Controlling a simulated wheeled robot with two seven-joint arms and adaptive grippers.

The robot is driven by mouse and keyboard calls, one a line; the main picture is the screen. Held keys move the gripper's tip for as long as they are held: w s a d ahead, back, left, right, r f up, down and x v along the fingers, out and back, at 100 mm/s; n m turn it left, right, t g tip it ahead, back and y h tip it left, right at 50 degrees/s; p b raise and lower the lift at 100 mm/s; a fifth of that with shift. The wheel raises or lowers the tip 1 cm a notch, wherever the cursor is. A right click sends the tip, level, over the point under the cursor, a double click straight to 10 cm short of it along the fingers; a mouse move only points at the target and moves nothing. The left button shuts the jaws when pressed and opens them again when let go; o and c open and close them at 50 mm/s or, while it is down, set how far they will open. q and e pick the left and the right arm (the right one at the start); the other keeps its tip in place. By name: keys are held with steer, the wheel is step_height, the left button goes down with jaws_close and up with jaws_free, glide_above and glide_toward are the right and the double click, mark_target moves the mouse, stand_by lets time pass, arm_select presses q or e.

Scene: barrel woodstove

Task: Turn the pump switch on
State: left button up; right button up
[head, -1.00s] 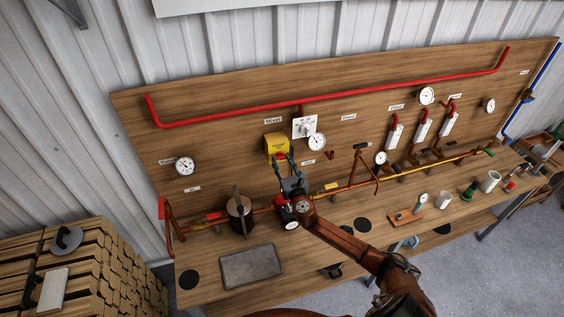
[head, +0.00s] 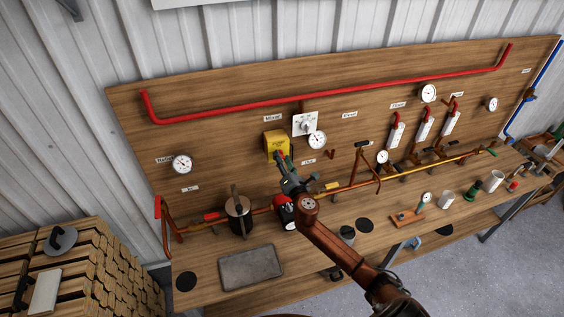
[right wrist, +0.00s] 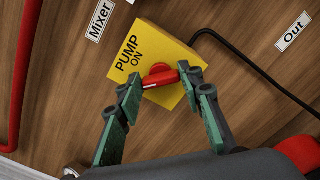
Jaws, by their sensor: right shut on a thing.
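The pump switch is a yellow box (head: 272,141) on the wooden back board, left of the middle in the head view. In the right wrist view the box (right wrist: 179,45) reads "PUMP ON" and carries a red knob (right wrist: 160,74) with a white mark at its left end. My right gripper (head: 282,158) is at the front of the box. In the right wrist view its green-padded fingers (right wrist: 163,80) stand on both sides of the red knob and are shut on it. My left gripper is not in view.
Copper and yellow piping (head: 352,187) runs along the bench below the switch. A dark pot (head: 238,214) and a grey slab (head: 250,267) are at the left of the bench. A white mixer dial (head: 305,125) and gauge (head: 317,140) are right of the box.

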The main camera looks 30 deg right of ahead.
steer(key=m, duration=0.4)
steer(key=m+b, duration=0.1)
steer(key=m, duration=0.4)
steer(key=shift+d+f, duration=0.1)
steer(key=shift+f, duration=0.1)
steer(key=shift+m, duration=0.4)
steer(key=o, duration=1.2)
steer(key=shift+c, duration=0.2)
steer(key=v, duration=1.2)
